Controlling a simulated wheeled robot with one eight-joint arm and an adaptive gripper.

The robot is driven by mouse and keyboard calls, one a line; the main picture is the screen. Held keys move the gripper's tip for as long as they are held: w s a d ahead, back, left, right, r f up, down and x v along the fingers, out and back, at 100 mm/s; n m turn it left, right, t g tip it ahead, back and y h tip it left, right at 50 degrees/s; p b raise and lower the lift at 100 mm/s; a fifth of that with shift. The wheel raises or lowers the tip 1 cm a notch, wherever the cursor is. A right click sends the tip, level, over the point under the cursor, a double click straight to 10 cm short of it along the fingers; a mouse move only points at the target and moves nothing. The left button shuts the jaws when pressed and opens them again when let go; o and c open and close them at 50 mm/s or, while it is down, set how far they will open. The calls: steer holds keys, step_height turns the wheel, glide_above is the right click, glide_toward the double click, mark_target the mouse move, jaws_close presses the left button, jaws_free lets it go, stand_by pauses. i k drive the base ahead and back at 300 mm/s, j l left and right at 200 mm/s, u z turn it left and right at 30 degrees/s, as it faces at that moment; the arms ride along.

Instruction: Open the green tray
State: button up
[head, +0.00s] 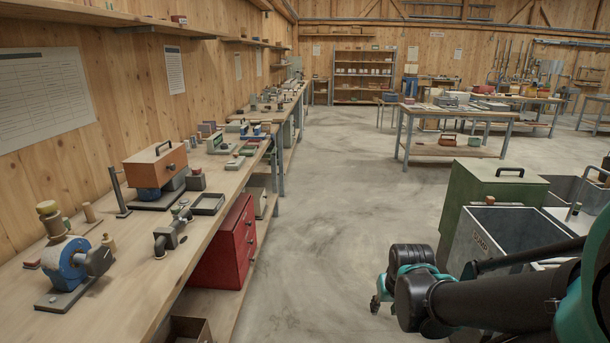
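No thing in the head view is plainly a green tray. The largest green thing is a tall box (491,191) at the right, with a closed flat top and a black handle (509,172) on it. A small green-topped device (218,145) sits on the left workbench, too small to read well. My black and teal arm reaches in from the lower right, in front of the bins. Small dark parts (376,304) at its left edge may belong to my gripper. Its fingers cannot be made out, and no contact with any green thing shows.
A red cabinet (233,243) stands below. The middle floor is clear.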

mark_target(269, 150)
steer(key=i, duration=3.1)
steer(key=i+l+u, duration=0.1)
steer(key=i, duration=1.45)
